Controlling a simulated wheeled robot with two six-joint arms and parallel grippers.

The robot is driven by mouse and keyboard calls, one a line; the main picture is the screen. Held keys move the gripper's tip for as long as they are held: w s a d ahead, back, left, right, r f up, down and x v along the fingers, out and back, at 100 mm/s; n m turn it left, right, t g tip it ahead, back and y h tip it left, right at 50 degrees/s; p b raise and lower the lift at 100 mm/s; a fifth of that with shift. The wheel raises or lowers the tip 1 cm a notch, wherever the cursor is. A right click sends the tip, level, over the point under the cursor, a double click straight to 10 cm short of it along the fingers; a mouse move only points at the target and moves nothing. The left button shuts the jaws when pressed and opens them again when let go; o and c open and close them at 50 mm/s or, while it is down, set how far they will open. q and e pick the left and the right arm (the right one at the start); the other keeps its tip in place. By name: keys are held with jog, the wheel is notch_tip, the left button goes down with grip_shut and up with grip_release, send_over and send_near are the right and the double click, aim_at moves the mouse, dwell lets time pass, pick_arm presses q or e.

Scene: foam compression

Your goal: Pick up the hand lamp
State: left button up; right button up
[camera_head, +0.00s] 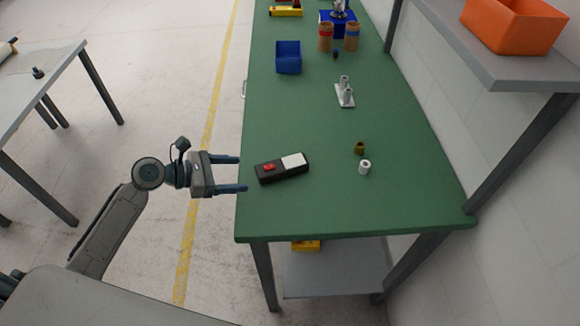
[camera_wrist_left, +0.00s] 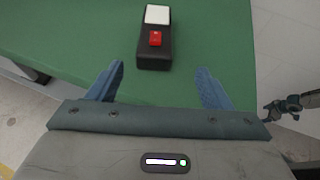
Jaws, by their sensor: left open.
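The hand lamp (camera_head: 282,168) is a black block with a white panel at one end and a red switch near the other. It lies on the green table (camera_head: 330,210) near its left edge. In the left wrist view the lamp (camera_wrist_left: 154,40) lies ahead of the fingers, its red end nearer. My left gripper (camera_head: 242,174) is open and empty at the table's left edge, its fingertips pointing at the lamp and just short of it. In the left wrist view the gripper (camera_wrist_left: 160,85) has its blue fingers spread wide. My right gripper is not in the head view.
A white cylinder (camera_head: 365,167) and a brown one (camera_head: 360,148) stand right of the lamp. Farther back are a white fixture (camera_head: 345,93) and a blue bin (camera_head: 288,57). A shelf with an orange bin (camera_head: 512,25) overhangs at right. Table around the lamp is clear.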

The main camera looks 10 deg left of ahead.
aim_at(261, 170)
pick_arm(q)
jog(key=shift+w+d+f, duration=0.2)
jog(key=shift+w+d, duration=0.25)
jog(key=shift+d, duration=0.05)
jog(key=shift+w+d+f, duration=0.2)
jog(key=shift+d, duration=0.05)
jog(key=shift+w+d+f+p, duration=0.1)
jog(key=shift+d+f+p, duration=0.1)
jog(key=shift+p, duration=0.1)
jog(key=shift+w+d, duration=0.1)
jog(key=shift+d, duration=0.15)
jog(key=shift+w+d+f, duration=0.3)
jog(key=shift+d, duration=0.15)
jog(key=shift+w+d+p, duration=0.2)
jog(key=shift+p, duration=0.1)
jog(key=x, duration=0.2)
jog(key=p+x, duration=0.1)
jog(key=x, duration=0.1)
jog(key=shift+w+a+r+p, duration=0.1)
jog(key=shift+w+a+p, duration=0.1)
jog(key=shift+w+p, duration=0.1)
jog(key=shift+w+d+f, duration=0.1)
jog(key=shift+d+f, duration=0.1)
jog(key=shift+d, duration=0.1)
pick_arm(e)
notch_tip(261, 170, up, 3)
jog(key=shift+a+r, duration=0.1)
